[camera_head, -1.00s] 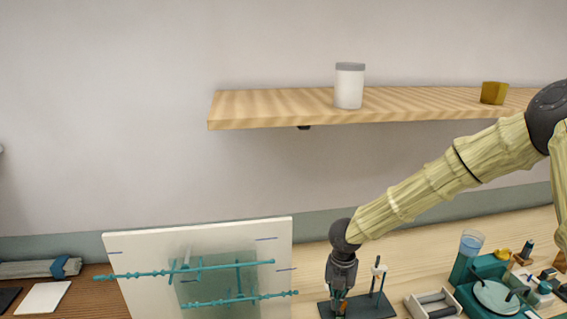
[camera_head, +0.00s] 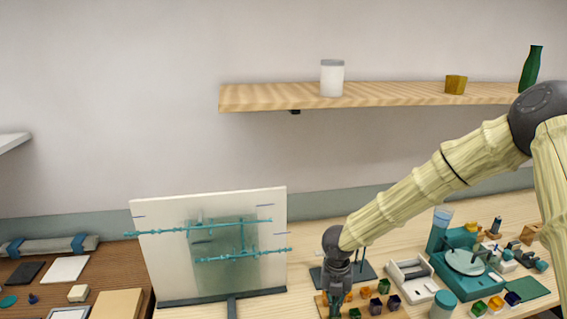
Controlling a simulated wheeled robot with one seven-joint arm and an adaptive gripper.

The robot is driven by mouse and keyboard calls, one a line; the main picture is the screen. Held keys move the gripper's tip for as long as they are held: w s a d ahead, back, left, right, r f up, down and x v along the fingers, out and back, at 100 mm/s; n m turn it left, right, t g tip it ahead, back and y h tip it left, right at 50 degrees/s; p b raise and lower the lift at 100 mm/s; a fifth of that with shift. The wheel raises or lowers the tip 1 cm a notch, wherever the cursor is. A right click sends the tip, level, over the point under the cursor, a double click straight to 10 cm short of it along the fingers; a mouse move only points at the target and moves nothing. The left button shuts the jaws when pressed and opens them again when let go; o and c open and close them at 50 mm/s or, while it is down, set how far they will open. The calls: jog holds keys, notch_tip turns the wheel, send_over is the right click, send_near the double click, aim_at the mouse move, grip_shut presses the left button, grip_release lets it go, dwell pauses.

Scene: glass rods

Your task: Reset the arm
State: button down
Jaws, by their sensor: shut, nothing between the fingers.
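My arm comes in from the right side of the head view and reaches down over the table. My gripper (camera_head: 337,303) points downward at the lower middle, with its fingers shut and nothing visible between them. It is in front of a dark stand base (camera_head: 368,270) and over the left end of a wooden block (camera_head: 322,301) with several small coloured cubes. Whether the fingertips touch the block cannot be told.
A white board (camera_head: 160,265) with teal rods stands left of my gripper. A grey-white tray (camera_head: 405,268), a teal device (camera_head: 440,262) and a teal-lidded jar (camera_head: 443,304) stand to the right. A wooden shelf (camera_head: 400,94) holds a white jar (camera_head: 332,78) above.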

jog(key=s+d+f+n, duration=0.1)
jog(key=s+f+n, duration=0.1)
jog(key=f+n, duration=0.1)
jog(key=s+d+f+n+h, duration=0.1)
jog(key=s+d+f+n, duration=0.1)
jog(key=f+n, duration=0.1)
jog(key=s+d+f+n+h, duration=0.1)
jog(key=s+d+f+n, duration=0.1)
jog(key=s+f+n, duration=0.1)
jog(key=shift+d+f+t, duration=0.25)
jog(key=shift+f+t, duration=0.15)
jog(key=shift+f, duration=0.3)
jog(key=s+d+f+n+t, duration=0.1)
jog(key=s+d+f+n, duration=0.1)
jog(key=s+f+n, duration=0.55)
jog(key=s+d+f+n, duration=0.1)
jog(key=s+f+n, duration=0.2)
jog(key=s+n, duration=0.8)
jog(key=s+f+n+g+y, duration=0.1)
jog(key=s+n+g+y, duration=0.15)
jog(key=s+n, duration=0.85)
notch_tip(320, 180, down, 14)
jog(key=s+b, duration=0.1)
jog(key=b, duration=1.3)
jog(key=shift+a+t, duration=0.3)
jog(key=shift+t, duration=0.05)
jog(key=shift+m, duration=0.25)
